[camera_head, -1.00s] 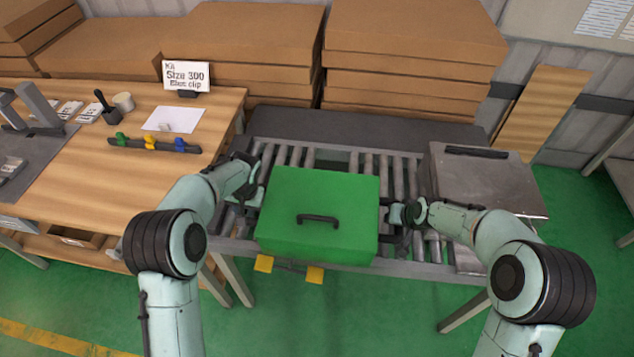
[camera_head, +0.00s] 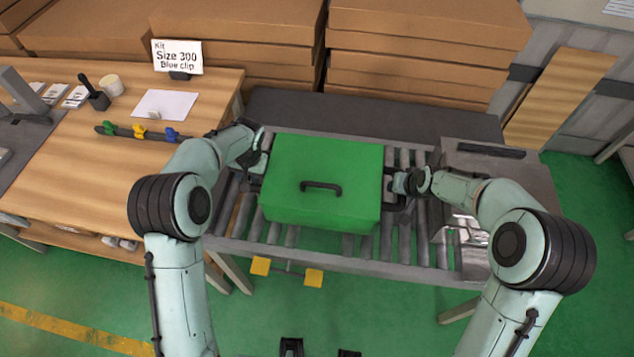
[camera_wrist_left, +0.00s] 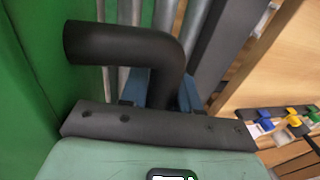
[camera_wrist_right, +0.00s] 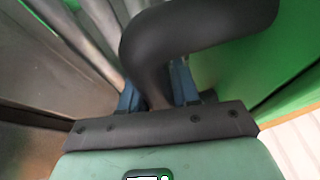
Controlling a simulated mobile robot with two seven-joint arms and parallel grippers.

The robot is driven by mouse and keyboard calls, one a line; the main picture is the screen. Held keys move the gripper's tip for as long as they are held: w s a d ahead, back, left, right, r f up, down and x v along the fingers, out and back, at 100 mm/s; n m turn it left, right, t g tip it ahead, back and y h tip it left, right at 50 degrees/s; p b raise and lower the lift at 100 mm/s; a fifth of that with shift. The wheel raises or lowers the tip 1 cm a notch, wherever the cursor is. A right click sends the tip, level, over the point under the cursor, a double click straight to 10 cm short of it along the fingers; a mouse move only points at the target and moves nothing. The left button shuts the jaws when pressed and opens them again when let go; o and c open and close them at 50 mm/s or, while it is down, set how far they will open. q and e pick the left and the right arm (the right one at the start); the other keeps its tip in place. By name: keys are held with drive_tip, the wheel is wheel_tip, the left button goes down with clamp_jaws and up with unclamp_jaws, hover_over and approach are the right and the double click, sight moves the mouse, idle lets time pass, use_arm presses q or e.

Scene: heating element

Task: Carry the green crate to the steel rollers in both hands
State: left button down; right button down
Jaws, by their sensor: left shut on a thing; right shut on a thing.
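The green crate (camera_head: 325,205) is a closed box with a black handle on its front and dark handles at its sides. It is over the steel rollers (camera_head: 285,235); I cannot tell whether it touches them. My left gripper (camera_head: 258,165) is shut on the crate's left side handle, a dark bent bar (camera_wrist_left: 120,45) in the left wrist view. My right gripper (camera_head: 398,185) is shut on the right side handle, which shows in the right wrist view (camera_wrist_right: 195,35). The fingertips are partly hidden behind the handles.
A wooden table (camera_head: 60,180) with a sign (camera_head: 178,56), paper and coloured clips stands at the left. A grey metal box (camera_head: 500,180) is at the right end of the rollers. Cardboard boxes (camera_head: 420,45) are stacked behind. Yellow pedals (camera_head: 313,278) are below the front edge.

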use_arm(q)
drive_tip(key=shift+s+r, duration=0.1)
drive_tip(key=shift+r, duration=0.05)
use_arm(e)
drive_tip(key=shift+s+r, duration=0.1)
drive_tip(key=shift+r, duration=0.05)
